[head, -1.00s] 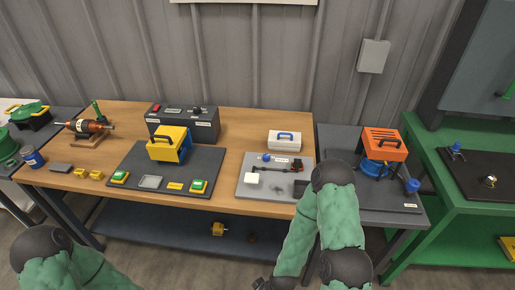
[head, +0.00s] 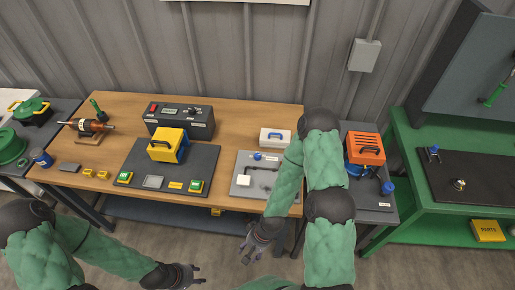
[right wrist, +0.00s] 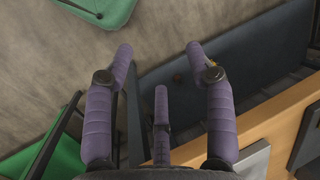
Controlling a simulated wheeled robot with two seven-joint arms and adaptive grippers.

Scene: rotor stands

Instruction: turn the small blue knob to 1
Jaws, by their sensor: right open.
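Several small blue knobs show in the head view, and I cannot read any numbers by them. One blue knob (head: 257,156) sits on the grey board (head: 245,165) on the wooden table. Another blue knob (head: 388,187) sits on the grey stand at the right, beside the orange box (head: 366,148). My right gripper (head: 252,248) hangs in front of the table edge, below and apart from both knobs. In the right wrist view its purple fingers (right wrist: 158,60) are spread and empty. My left gripper (head: 198,275) is low in front of the table, open and empty.
A yellow box (head: 168,145) stands on a dark board on the wooden table, with a grey control box (head: 178,122) behind it. A green bench (head: 408,215) stands at the right. My right arm hides part of the grey board and stand.

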